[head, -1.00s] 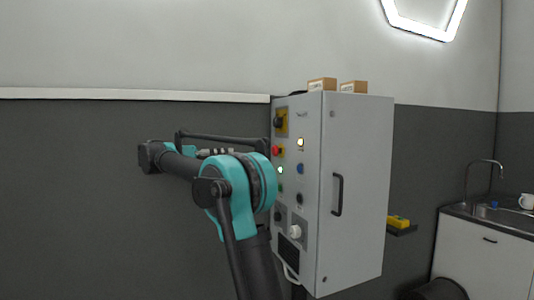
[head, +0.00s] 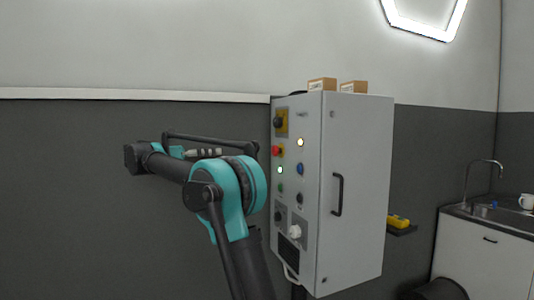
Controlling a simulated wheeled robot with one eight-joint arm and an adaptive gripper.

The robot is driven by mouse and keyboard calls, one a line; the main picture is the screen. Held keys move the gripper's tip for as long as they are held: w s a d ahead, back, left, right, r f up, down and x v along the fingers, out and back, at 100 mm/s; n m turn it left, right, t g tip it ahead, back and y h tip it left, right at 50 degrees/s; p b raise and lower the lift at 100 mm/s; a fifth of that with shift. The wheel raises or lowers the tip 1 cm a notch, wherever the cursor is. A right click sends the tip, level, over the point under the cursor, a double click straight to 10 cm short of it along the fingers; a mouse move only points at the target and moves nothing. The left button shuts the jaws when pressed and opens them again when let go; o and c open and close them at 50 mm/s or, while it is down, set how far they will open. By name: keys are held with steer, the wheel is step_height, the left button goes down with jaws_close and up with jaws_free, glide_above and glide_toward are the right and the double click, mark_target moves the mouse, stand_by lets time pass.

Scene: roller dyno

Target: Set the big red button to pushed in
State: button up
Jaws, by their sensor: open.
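The big red button (head: 276,150) is on the left-facing front panel of the grey control cabinet (head: 354,190), below a black rotary switch on a yellow plate. I see it nearly from the side, and it appears to stand out from the panel. My gripper (head: 217,153) is small and partly covered by my arm. It is left of the panel, at about the button's height in the picture, and points right. It is open and empty, with a visible gap to the button. The exact finger gap is hard to make out.
Small boxes (head: 322,85) stand on top of the cabinet. Free room lies left of the panel.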

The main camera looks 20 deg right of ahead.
steer(key=a, duration=0.4)
steer(key=shift+a, duration=0.1)
steer(key=s+d+f+m+y, duration=0.2)
steer(key=s+d+f+y, duration=0.15)
steer(key=f, duration=0.55)
steer(key=s+d+f+m+y, duration=0.2)
steer(key=s+d+f, duration=0.25)
steer(key=f, duration=0.35)
steer(key=s+d+f+m+y, duration=0.25)
steer(key=d+f, duration=0.25)
steer(key=f, duration=0.4)
steer(key=s+a+f+m+t+y, duration=0.1)
steer(key=s+f+m+y, duration=0.4)
steer(key=s+f, duration=0.7)
steer(key=s+a+f+m+t+y, duration=0.2)
steer(key=s+a+f+m+y, duration=0.2)
steer(key=s+f+m, duration=0.4)
steer(key=s+f+y, duration=0.1)
steer(key=s+f, duration=0.4)
steer(key=f, duration=0.2)
steer(key=shift+s+a+t, duration=0.2)
steer(key=shift+a+t, duration=0.05)
steer(key=shift+t, duration=0.05)
steer(key=shift+m, duration=0.25)
